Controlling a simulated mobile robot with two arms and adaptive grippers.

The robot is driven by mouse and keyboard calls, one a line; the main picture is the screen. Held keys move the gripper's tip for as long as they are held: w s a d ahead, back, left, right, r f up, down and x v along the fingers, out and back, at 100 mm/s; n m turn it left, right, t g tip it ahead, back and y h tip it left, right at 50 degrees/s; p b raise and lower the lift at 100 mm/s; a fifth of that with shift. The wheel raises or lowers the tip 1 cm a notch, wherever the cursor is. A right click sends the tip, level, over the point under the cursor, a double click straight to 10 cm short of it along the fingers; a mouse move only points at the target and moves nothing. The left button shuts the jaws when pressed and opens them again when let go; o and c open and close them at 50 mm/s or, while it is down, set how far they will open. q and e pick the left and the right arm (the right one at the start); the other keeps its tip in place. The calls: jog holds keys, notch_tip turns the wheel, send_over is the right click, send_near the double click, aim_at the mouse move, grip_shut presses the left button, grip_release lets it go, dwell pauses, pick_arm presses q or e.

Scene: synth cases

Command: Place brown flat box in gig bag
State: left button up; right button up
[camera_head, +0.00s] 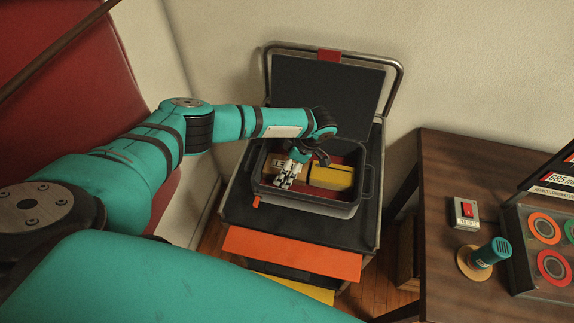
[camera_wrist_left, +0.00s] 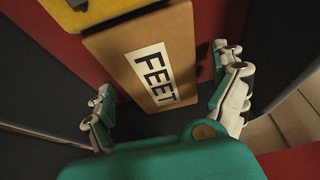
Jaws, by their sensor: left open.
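The brown flat box (camera_wrist_left: 155,60) has a white label reading FEET and lies between my left gripper's fingers (camera_wrist_left: 163,75) in the left wrist view. The fingers are spread, with one on each side and visible gaps to the box. In the head view the box (camera_head: 270,190) is partly hidden by my left gripper (camera_head: 296,172). Box and gripper are inside an open-topped dark container (camera_head: 342,210) with a red interior, which appears to be the gig bag. I cannot tell whether the box rests on its bottom. My right gripper is out of view.
A yellow item (camera_head: 330,177) with a black part lies beside the box in the container. A raised dark lid panel (camera_head: 325,90) with a metal frame stands behind. Orange (camera_head: 290,253) and yellow panels are in front. A brown table (camera_head: 450,170) stands right, holding a switch box (camera_head: 466,213).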

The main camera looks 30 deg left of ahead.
pick_arm(q)
jog(key=v, duration=1.1)
jog(key=shift+r, duration=0.4)
jog(key=shift+d, duration=0.1)
jog(key=shift+c, duration=0.2)
